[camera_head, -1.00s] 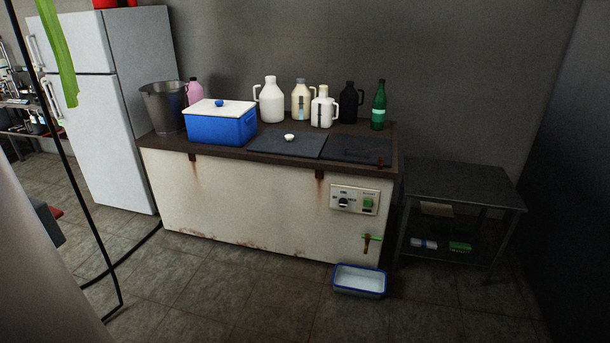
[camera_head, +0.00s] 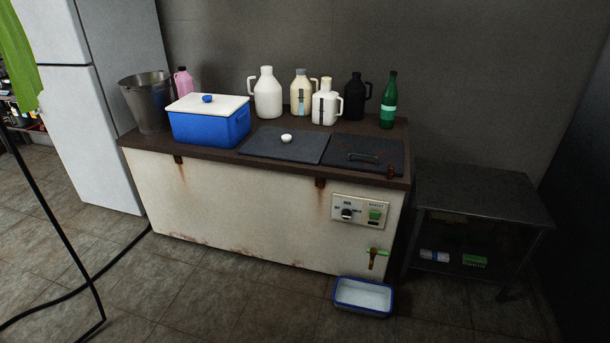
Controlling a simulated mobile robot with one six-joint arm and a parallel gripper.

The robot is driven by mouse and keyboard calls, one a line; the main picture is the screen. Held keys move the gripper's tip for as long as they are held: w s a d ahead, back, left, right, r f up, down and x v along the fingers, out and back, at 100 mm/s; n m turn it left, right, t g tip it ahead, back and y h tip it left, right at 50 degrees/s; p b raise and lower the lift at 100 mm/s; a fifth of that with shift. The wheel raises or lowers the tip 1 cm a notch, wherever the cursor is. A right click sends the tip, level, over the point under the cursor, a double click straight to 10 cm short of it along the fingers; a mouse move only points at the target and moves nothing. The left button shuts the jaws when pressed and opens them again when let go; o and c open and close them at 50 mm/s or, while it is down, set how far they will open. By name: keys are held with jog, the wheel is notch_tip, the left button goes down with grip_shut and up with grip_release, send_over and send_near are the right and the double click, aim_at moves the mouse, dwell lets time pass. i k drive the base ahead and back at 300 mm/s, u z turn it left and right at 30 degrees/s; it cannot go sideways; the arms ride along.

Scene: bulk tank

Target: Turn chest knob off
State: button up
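The chest (camera_head: 235,209) is a long cream-white box with rust streaks and a dark brown top, standing against the back wall. A control panel (camera_head: 361,222) sits at the right end of its front face. The knob (camera_head: 347,213) is a small round dark knob with a light mark, on the left part of that panel. The lettering around it is too small to read surely, so its setting cannot be told. My gripper is not in view.
A dark metal table (camera_head: 484,196) stands right, a white fridge (camera_head: 90,130) left. The floor in front is clear apart from black cables.

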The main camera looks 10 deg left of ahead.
aim_at(346, 214)
jog(key=i, duration=0.6)
jog(key=z, duration=0.95)
jog(key=k, duration=0.15)
jog(key=u, duration=2.85)
jog(key=i, duration=0.9)
jog(key=u, duration=0.05)
